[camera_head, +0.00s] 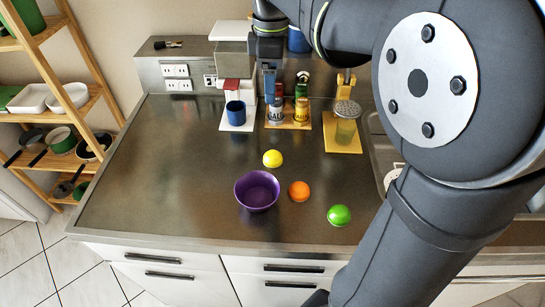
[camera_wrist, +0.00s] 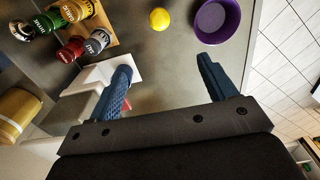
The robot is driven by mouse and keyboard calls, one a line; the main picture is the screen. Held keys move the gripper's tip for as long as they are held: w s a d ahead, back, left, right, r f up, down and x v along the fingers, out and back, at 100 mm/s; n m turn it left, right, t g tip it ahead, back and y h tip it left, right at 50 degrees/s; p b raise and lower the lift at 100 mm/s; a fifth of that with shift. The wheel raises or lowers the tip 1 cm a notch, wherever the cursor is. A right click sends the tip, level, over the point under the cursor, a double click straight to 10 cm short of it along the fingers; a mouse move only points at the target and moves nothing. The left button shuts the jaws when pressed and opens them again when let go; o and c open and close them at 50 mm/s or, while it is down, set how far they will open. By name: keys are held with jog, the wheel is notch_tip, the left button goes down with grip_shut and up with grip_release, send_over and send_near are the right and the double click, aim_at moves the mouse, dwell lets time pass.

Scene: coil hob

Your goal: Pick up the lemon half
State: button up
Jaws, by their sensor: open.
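The lemon half (camera_head: 272,158) is a small yellow dome on the steel counter, just behind the purple bowl (camera_head: 257,190). In the wrist view the lemon half (camera_wrist: 159,19) shows near the top edge, left of the purple bowl (camera_wrist: 233,35). My gripper (camera_head: 269,86) hangs over the back of the counter, behind the lemon half and apart from it. In the wrist view the blue fingers of my gripper (camera_wrist: 164,64) are spread wide with nothing between them. The lemon half lies beyond the fingertips.
An orange fruit half (camera_head: 299,191) and a green one (camera_head: 339,215) lie right of the bowl. The counter's left side (camera_head: 150,170) is clear.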

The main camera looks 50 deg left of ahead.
jog(key=m, duration=0.8)
send_over(273, 153)
notch_tip(273, 153, down, 6)
jog(key=shift+m, duration=0.3)
notch_tip(273, 153, down, 18)
jog(key=shift+r, duration=0.1)
jog(key=shift+c, duration=0.3)
jog(key=c, duration=1)
